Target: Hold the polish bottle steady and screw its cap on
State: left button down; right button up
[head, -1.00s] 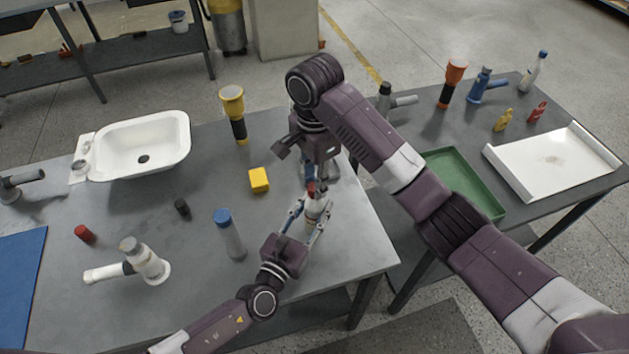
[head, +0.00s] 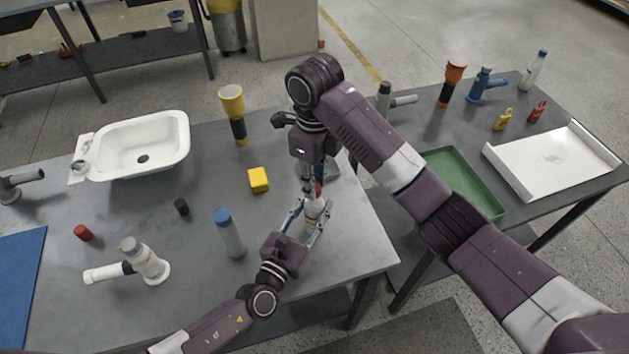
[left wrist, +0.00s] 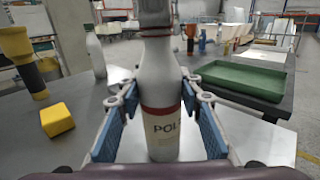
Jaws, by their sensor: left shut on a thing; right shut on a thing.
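The white polish bottle (left wrist: 162,85) stands upright with a red band and a partly readable label. In the head view the bottle (head: 312,208) is near the table's right edge. My left gripper (head: 313,213) is shut on its body from the near side, with a blue-padded finger on each side. My right gripper (head: 314,184) points down over the bottle's top, shut on a small red piece (head: 319,188) that appears to be the cap. The bottle's top is cut off in the left wrist view. I cannot tell whether cap and neck are engaged.
A blue-capped bottle (head: 229,233), yellow block (head: 259,180) and yellow flashlight (head: 233,112) stand left of the grippers. A white basin (head: 180,165) is farther left. A green tray (head: 461,178) and white tray (head: 535,185) lie on the right table, across a gap.

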jog(key=o, duration=0.7)
jog(key=shift+r, duration=0.1)
jog(key=shift+c, duration=0.4)
